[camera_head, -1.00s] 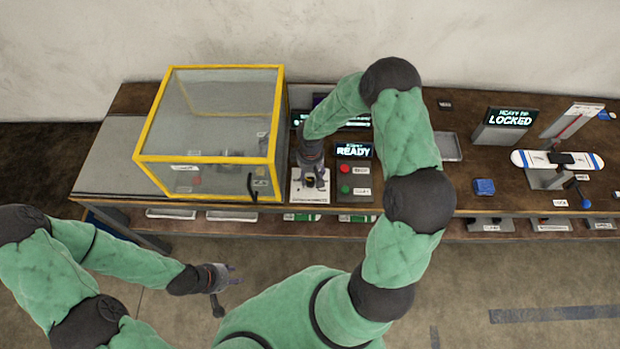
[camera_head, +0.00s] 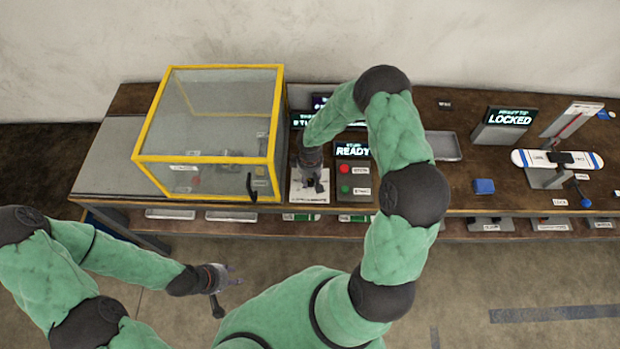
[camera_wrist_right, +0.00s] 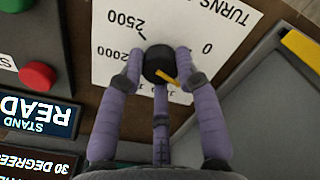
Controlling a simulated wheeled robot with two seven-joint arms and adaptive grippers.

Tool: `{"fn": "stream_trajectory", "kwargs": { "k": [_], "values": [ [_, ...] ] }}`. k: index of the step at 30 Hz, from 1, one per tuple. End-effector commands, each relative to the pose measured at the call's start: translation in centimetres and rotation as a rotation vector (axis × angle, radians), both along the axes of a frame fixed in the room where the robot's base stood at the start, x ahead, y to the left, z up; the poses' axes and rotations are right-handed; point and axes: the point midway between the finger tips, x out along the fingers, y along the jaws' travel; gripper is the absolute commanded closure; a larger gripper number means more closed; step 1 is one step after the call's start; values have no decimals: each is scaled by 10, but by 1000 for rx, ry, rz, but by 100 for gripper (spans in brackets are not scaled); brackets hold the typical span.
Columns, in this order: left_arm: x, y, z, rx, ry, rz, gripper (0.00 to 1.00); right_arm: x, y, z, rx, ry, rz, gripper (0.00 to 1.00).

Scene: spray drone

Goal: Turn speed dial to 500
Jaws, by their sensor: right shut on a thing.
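The speed dial (camera_wrist_right: 158,64) is a small black knob with a yellow pointer on a white plate (camera_wrist_right: 105,72). In the right wrist view the plate's numbers appear upside down: 2500 at upper left, 2000 at left, 0 at right. The yellow pointer is angled to the lower right, below the 0; 500 is not readable, and part of the plate is hidden by my fingers. My right gripper (camera_wrist_right: 160,72) is shut on the dial; in the head view it (camera_head: 312,184) is over the plate (camera_head: 298,196). My left gripper (camera_head: 232,275) is open and empty, in front of the bench.
A yellow-framed clear box (camera_head: 210,160) stands left of the dial plate. A READY panel (camera_head: 354,172) with red and green buttons is close on its right. A tray (camera_head: 446,158), a blue block (camera_head: 484,186) and a LOCKED display (camera_head: 508,118) lie further right.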

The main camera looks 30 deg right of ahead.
Motion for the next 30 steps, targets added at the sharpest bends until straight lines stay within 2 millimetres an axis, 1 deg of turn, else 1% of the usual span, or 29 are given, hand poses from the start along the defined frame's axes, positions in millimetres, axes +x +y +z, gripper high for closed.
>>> {"fn": "stream_trajectory", "kwargs": {
  "k": [7,15,16,18,27,30],
  "values": [
    [0,0,-6,0,0,0,60,-1,0,-1,0,3,85,99],
    [0,0,-6,0,0,0,60,-1,1,-1,1,3,91,99],
    [0,0,-6,0,0,0,60,-1,1,-1,1,3,91,60],
    [0,0,-6,0,0,0,60,-1,1,-1,1,3,91,43],
    [0,0,-6,0,0,0,60,-1,0,0,0,2,90,43],
    [0,0,-6,0,0,0,60,0,0,3,0,0,89,43]
  ]
}}
